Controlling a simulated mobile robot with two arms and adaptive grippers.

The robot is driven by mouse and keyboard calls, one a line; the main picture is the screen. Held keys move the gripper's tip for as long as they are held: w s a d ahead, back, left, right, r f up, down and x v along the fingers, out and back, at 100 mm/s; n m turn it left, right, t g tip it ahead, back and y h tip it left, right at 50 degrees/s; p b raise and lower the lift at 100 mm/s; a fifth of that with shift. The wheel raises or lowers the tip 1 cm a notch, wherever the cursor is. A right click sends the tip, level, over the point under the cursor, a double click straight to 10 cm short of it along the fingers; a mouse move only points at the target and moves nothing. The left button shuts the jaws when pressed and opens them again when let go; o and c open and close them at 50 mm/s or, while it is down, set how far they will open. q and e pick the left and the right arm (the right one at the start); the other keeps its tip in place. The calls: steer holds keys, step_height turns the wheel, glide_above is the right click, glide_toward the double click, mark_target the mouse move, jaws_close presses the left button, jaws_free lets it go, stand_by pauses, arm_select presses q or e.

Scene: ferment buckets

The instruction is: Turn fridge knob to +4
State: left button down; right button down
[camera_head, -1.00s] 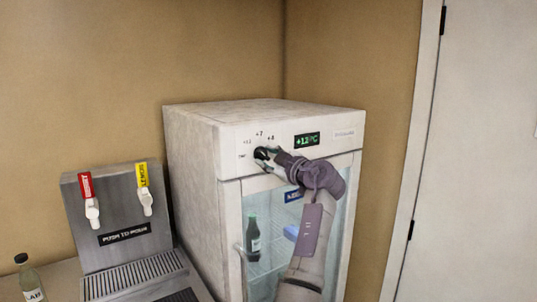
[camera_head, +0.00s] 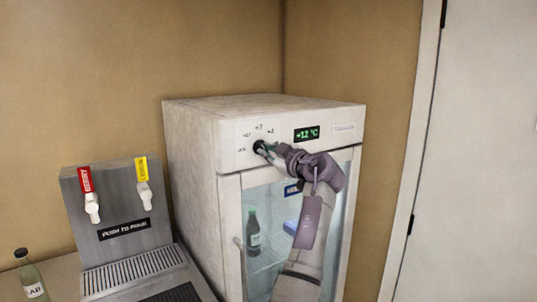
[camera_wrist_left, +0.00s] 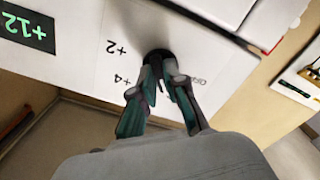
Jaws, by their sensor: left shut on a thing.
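The white fridge (camera_head: 190,150) stands in the corner, and its front panel carries a dark round knob (camera_head: 258,147). The knob also shows in the left wrist view (camera_wrist_left: 158,56), partly hidden by the fingers. My left gripper (camera_head: 266,149) is shut on the knob, with its fingers on either side of it in the left wrist view (camera_wrist_left: 162,75). Marks +2 and +4 are printed beside the knob in the wrist view. The green display (camera_head: 306,133) reads +12 °C. Which mark the knob points to is hidden. My right gripper is not in view.
A steel tap dispenser (camera_head: 110,215) with red and yellow handles stands left of the fridge. A bottle (camera_head: 31,280) stands at the lower left. The glass door shows a dark bottle (camera_head: 253,232) inside. A white door (camera_head: 480,150) is at the right.

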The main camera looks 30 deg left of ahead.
arm_select(q)
steer(key=m+b, duration=0.2)
steer(key=m, duration=0.9)
steer(key=shift+s+r+m, duration=0.1)
steer(key=shift+r+m, duration=0.05)
steer(key=shift+m, duration=0.15)
steer(key=m, duration=0.4)
steer(key=shift+m+p, duration=0.4)
steer(key=c, duration=1.2)
jaws_free()
steer(key=shift+m, duration=0.3)
